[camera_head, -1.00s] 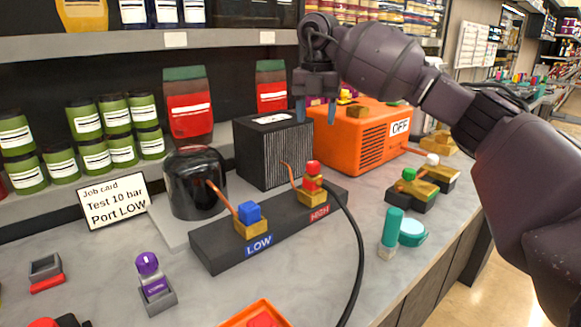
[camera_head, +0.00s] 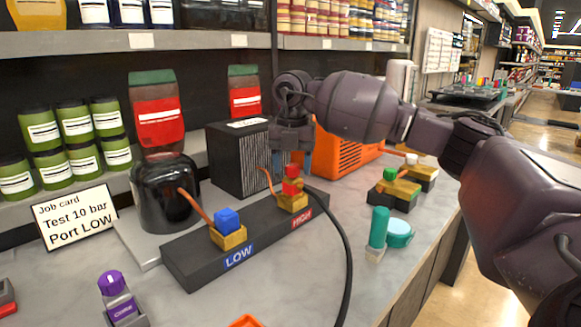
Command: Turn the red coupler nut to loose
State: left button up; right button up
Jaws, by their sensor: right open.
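The red coupler nut (camera_head: 291,187) sits on the brass fitting (camera_head: 293,203) at the HIGH label on the dark manifold block (camera_head: 190,268). The blue nut (camera_head: 227,219) sits on the brass fitting at the LOW label. My left gripper is not in view.
A dark glass vessel (camera_head: 165,200) and a black ribbed box (camera_head: 238,160) stand behind the block. An orange machine (camera_head: 340,155) is partly hidden by my arm. A job card (camera_head: 74,217) reads "Test 10 bar Port LOW".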

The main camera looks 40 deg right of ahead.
jog(key=shift+c, duration=0.5)
jog(key=c, duration=0.8)
jog(key=shift+c, duration=0.2)
